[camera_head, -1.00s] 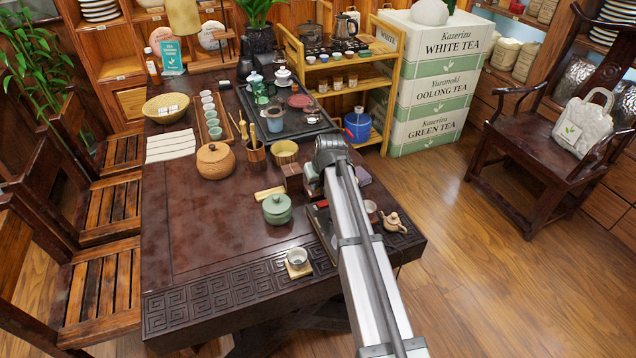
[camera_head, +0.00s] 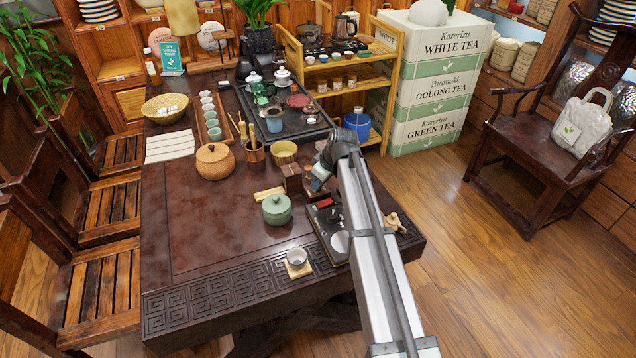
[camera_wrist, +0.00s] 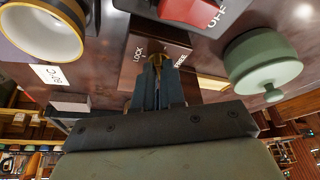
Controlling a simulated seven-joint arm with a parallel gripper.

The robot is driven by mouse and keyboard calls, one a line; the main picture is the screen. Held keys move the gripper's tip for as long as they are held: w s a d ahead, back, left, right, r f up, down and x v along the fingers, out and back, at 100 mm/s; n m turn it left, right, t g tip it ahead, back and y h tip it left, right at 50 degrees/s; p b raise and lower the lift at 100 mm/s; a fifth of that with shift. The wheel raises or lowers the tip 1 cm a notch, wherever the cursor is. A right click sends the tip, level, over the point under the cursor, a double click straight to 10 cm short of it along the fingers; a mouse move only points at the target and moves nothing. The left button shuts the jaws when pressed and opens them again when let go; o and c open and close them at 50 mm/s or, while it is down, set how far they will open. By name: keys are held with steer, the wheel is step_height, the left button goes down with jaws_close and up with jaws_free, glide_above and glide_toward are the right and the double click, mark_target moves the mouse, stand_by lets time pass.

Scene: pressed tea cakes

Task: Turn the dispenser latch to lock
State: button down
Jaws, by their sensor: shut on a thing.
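The dispenser is a brown block; its face (camera_wrist: 130,75) shows in the wrist view with the words LOCK on the left and FREE on the right. A small brass latch (camera_wrist: 156,59) sits between the two words. My gripper (camera_wrist: 157,72) is shut on the latch, its dark blue fingers close together and covering most of it. Which word the latch points to is hard to tell. In the head view my gripper (camera_head: 316,184) is low over the right side of the table, and my arm hides part of the area.
A dark device with a red switch (camera_wrist: 190,8), marked OFF, lies close by. A green lidded jar (camera_head: 277,209) and a small cup (camera_head: 297,257) stand to the left in the head view. A white-and-gold cup (camera_wrist: 45,30) is near. The table's left front is clear.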

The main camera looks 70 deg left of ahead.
steer(key=n, duration=0.2)
steer(key=n+g+h, duration=0.1)
steer(key=n, duration=0.1)
steer(key=n+h, duration=0.1)
steer(key=n, duration=0.1)
steer(key=shift+w+a+n+g, duration=0.2)
steer(key=shift+a+n+g, duration=0.1)
steer(key=shift+g, duration=0.1)
steer(key=n+h, duration=0.2)
steer(key=n, duration=0.3)
stand_by(0.3)
steer(key=c, duration=1.2)
jaws_free()
steer(key=v, duration=1.3)
steer(key=shift+w+r, duration=0.3)
steer(key=shift+r, duration=0.05)
